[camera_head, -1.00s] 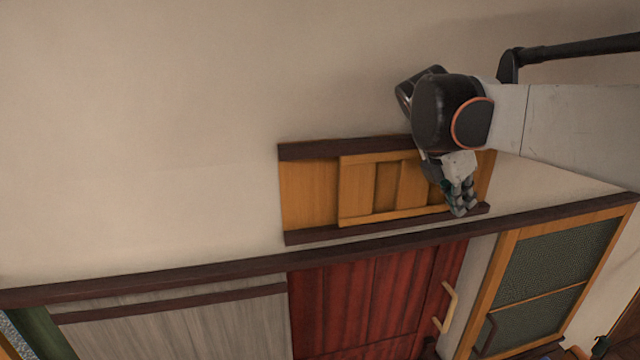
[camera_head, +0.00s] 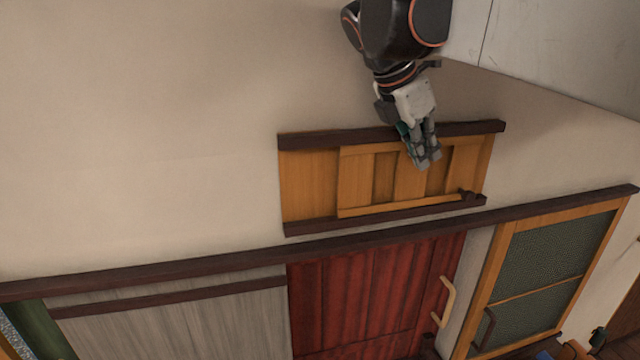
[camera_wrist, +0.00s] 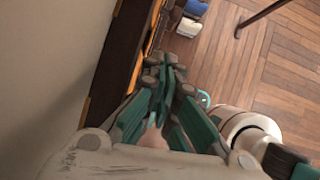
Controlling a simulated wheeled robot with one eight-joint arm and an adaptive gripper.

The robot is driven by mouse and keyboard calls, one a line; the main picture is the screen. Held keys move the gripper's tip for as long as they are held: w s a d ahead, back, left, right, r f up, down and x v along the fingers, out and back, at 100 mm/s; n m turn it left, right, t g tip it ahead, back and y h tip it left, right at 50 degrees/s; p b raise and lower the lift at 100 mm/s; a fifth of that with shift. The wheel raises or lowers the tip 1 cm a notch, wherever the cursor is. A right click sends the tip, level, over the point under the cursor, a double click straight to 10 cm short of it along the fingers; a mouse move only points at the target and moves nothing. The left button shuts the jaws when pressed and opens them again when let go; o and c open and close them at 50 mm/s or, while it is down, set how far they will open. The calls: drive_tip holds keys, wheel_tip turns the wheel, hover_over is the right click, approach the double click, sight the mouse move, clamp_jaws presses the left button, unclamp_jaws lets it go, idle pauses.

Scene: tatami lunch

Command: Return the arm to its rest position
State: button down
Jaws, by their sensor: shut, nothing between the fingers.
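My gripper (camera_head: 426,160) hangs from my arm in front of the wooden sliding panel (camera_head: 355,187) on the wall, fingers pointing down in the head view. It is shut and holds nothing. In the wrist view my gripper (camera_wrist: 165,72) shows its fingertips together, with the dark wall edge to their left and the plank floor beyond. Whether the fingers touch the panel cannot be told.
Below the panel runs a dark rail (camera_head: 225,267). Under it are a red door (camera_head: 360,300) with a pale handle, a grey panel (camera_head: 180,328) and a green screened door (camera_head: 550,258). The wall at left is bare.

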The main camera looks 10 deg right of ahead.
drive_tip(key=s+a+f+m+t+y+b, duration=0.2)
drive_tip(key=s+a+f+m+b, duration=0.2)
drive_tip(key=f+b, duration=0.7)
drive_tip(key=s+a+f+m+t+y+b, duration=0.2)
drive_tip(key=s+f+m+b, duration=0.4)
drive_tip(key=f, duration=2.1)
drive_tip(key=s+a+f+m+t+y+b, duration=0.2)
drive_tip(key=s+a+f+m+b, duration=0.3)
drive_tip(key=f+m+b, duration=0.4)
wheel_tip(320, 180, down, 10)
drive_tip(key=b, duration=0.7)
drive_tip(key=shift+s+a+f, duration=0.2)
drive_tip(key=shift+a+f, duration=0.05)
drive_tip(key=shift+a, duration=0.05)
